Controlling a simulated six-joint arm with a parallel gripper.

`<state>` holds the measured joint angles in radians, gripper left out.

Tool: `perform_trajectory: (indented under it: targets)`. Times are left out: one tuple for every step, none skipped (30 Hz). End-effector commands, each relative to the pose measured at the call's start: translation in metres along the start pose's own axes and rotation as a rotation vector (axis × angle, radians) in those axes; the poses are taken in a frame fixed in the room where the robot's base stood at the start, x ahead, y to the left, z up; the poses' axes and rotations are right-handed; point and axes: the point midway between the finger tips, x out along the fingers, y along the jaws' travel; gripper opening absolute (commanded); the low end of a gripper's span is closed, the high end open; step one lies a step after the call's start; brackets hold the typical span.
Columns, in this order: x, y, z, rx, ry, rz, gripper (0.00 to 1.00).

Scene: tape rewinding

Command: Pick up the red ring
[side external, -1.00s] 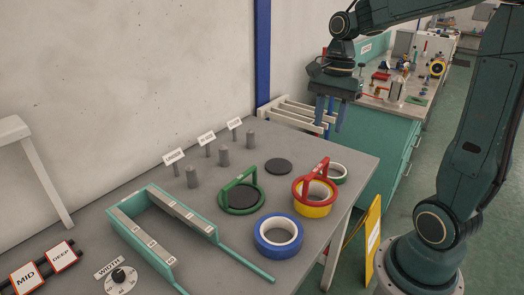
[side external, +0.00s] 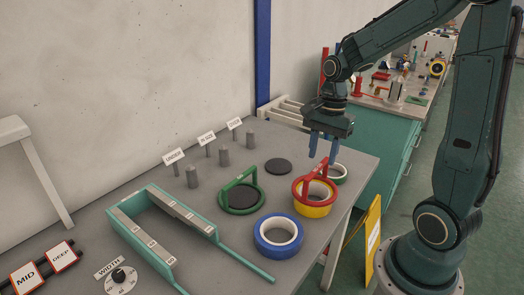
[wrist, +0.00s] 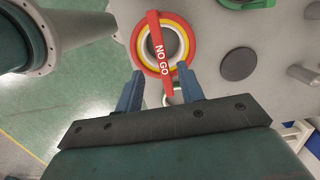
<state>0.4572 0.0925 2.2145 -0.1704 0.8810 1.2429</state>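The red ring (side external: 298,192) rests on the yellow tape roll (side external: 314,211) near the table's right edge. Its raised red handle stands over it. In the wrist view the red ring (wrist: 136,48) shows around yellow and white rings, its bar reading "NO GO" (wrist: 160,58). My gripper (side external: 323,158) points down, open and empty, just above the handle. In the wrist view my gripper (wrist: 160,76) has its fingers apart, with the near end of the bar showing between them. I cannot tell whether they touch the bar.
A green ring (side external: 225,203) with a handle lies on a dark disc to the left. A blue tape roll (side external: 263,239) is in front, and a green tape roll (side external: 341,172) sits close behind the red ring. A teal frame (side external: 125,230) and grey pegs (side external: 223,157) stand further left.

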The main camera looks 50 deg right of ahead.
Motion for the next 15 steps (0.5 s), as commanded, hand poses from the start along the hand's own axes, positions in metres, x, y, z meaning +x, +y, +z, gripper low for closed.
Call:
perform_trajectory:
  targets:
    - [0.000, 0.000, 0.000, 0.000, 0.000, 0.000, 0.38]
    - [0.000, 0.000, 0.000, 0.000, 0.000, 0.000, 0.38]
    - [0.001, 0.000, 0.000, 0.000, 0.000, 0.000, 0.38]
    - [0.002, 0.000, 0.000, 0.000, 0.000, 0.001, 0.38]
    - [0.004, 0.000, 0.001, 0.000, -0.001, 0.001, 0.38]
    - [0.006, -0.001, 0.001, 0.000, -0.001, 0.002, 0.38]
    - [0.008, -0.001, 0.001, 0.000, -0.001, 0.002, 0.38]
    - [0.011, -0.001, 0.001, -0.001, -0.001, 0.002, 0.38]
    - [0.015, -0.002, 0.002, -0.001, -0.002, 0.002, 0.38]
    - [0.018, -0.002, 0.002, -0.001, -0.002, 0.004, 0.38]
    - [0.022, -0.003, 0.003, -0.001, -0.002, 0.004, 0.38]
    - [0.027, -0.003, 0.003, -0.001, -0.002, 0.004, 0.38]
    - [0.030, -0.003, 0.004, -0.001, -0.002, 0.004, 0.38]
    - [0.034, -0.004, 0.004, -0.001, -0.002, 0.004, 0.38]
    - [0.038, -0.004, 0.004, -0.001, -0.002, 0.004, 0.38]
